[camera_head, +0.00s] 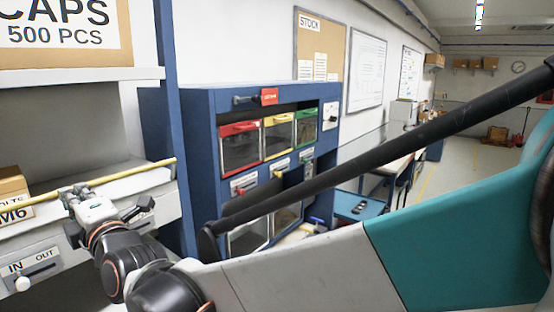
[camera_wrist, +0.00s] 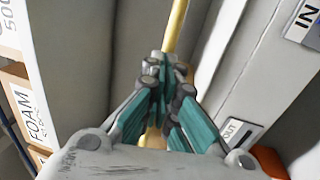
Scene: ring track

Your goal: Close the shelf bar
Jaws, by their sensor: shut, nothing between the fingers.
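The shelf bar (camera_head: 140,170) is a thin yellow rod lying along the front of the grey shelf at the left, nearly level with a slight tilt in the head view. My gripper (camera_head: 70,198) is at the bar, near its left visible part. In the wrist view the bar (camera_wrist: 177,28) runs from the top down to the fingertips. My gripper (camera_wrist: 168,72) has its fingers drawn together there with nothing held between them. The fingers hide part of the bar, and a short yellow piece shows below them. I cannot tell whether they touch it.
A panel marked IN and OUT (camera_head: 35,270) with a pale knob sits below the shelf edge. Cardboard boxes (camera_head: 12,190) stand on the shelf at the left. A blue cabinet (camera_head: 200,150) with red, yellow and green drawers stands to the right. Open floor (camera_head: 455,185) lies far right.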

